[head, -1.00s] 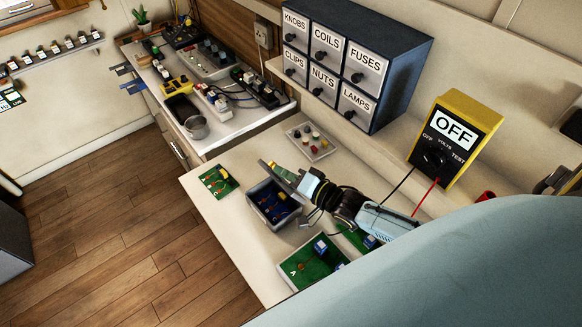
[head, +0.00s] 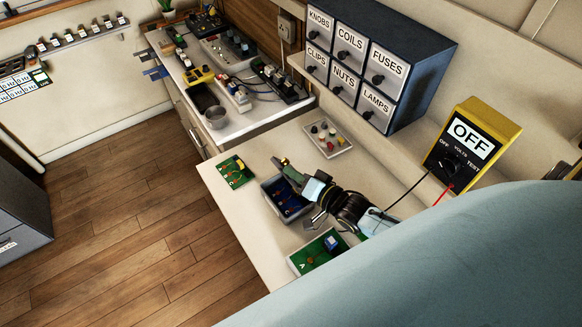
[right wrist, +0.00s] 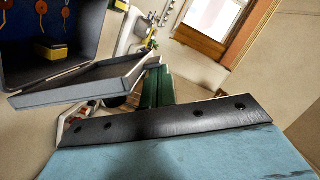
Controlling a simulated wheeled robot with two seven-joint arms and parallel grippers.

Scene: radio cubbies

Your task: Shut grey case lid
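The grey case (head: 268,206) stands open on the bench, with a blue interior holding small parts. It also shows at the upper left of the right wrist view (right wrist: 95,45). Its lid (right wrist: 85,85) stands raised in the right wrist view; in the head view it shows as a narrow strip along the case's far right side. My right gripper (head: 309,205) is at the case's right side, close to the lid. Whether it touches the lid is unclear. The state of its fingers is also unclear. My left gripper is not in view.
Green boards (head: 236,172) (head: 303,262) lie left of and in front of the case. A white parts tray (head: 326,138) lies behind it. A yellow meter (head: 510,128) reading OFF and a labelled drawer cabinet (head: 420,55) stand at the back. The bench's front edge is close to the case.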

